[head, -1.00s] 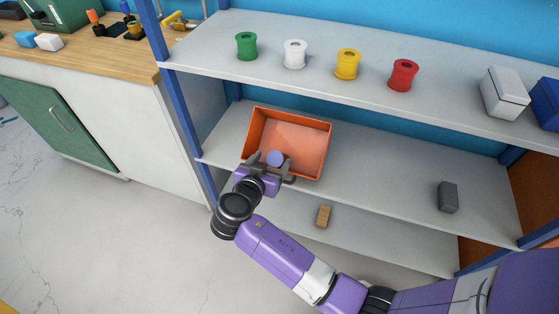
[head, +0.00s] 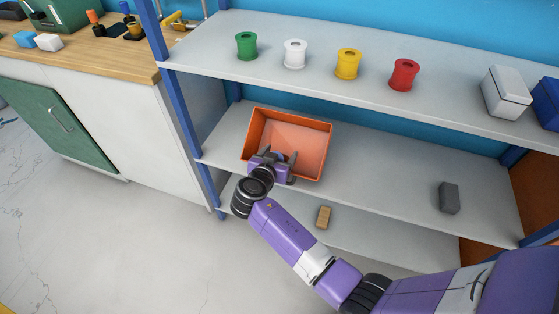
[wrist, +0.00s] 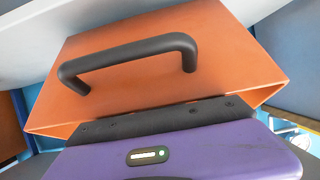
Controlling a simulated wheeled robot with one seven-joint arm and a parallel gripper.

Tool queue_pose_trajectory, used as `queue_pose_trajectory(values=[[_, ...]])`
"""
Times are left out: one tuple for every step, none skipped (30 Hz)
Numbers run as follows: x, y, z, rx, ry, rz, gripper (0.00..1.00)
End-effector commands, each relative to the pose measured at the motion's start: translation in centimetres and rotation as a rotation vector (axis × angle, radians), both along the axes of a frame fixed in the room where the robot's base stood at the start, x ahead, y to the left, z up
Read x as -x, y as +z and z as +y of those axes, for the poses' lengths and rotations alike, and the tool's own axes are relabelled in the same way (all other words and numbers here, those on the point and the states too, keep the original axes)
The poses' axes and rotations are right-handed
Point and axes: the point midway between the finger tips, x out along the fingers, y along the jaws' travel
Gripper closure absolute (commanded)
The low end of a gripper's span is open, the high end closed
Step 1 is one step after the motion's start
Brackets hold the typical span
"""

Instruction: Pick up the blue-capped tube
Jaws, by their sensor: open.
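The blue cap of the tube (head: 280,155) shows in the head view as a small patch behind and between my fingers, inside the orange bin. The rest of the tube is hidden by my gripper. My gripper (head: 273,156) is open over the near left part of the bin (head: 315,165). Whether a finger touches the cap cannot be told. In the wrist view the bin's orange outer wall (wrist: 225,75) with a black handle (wrist: 125,58) fills the picture above my purple gripper body. The tube does not show there.
The bin stands on the middle shelf (head: 375,165), under the upper shelf (head: 320,75) with green, white, yellow and red spools. A grey block (head: 448,197) stands at right. A wooden block (head: 323,216) lies on the lower shelf.

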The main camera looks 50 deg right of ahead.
Motion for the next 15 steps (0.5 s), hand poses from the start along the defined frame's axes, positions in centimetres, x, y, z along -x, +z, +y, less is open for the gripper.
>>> queue_pose_trajectory(values=[[0.01, 0.00, 0.02, 0.000, 0.000, 0.000, 0.29], [0.01, 0.00, 0.02, 0.000, 0.000, 0.000, 0.35], [0.01, 0.00, 0.03, 0.000, 0.000, 0.000, 0.43], [0.01, -0.01, 0.03, 0.000, 0.000, 0.000, 0.49], [0.02, 0.00, 0.04, 0.000, 0.000, 0.000, 0.54], [0.02, 0.00, 0.04, 0.000, 0.000, 0.000, 0.62], [0.02, 0.00, 0.04, 0.000, 0.000, 0.000, 0.68], [0.01, 0.00, 0.05, 0.000, 0.000, 0.000, 0.74], [0.01, 0.00, 0.05, 0.000, 0.000, 0.000, 0.82], [0.02, 0.00, 0.05, 0.000, 0.000, 0.000, 0.88], [0.01, 0.00, 0.05, 0.000, 0.000, 0.001, 0.94], [0.01, 0.00, 0.07, 0.000, 0.000, 0.001, 1.00], [0.00, 0.05, 0.06, 0.001, 0.001, -0.001, 1.00], [0.00, 0.05, 0.06, 0.001, 0.001, -0.001, 1.00], [0.00, 0.05, 0.06, 0.001, 0.001, -0.001, 1.00]])
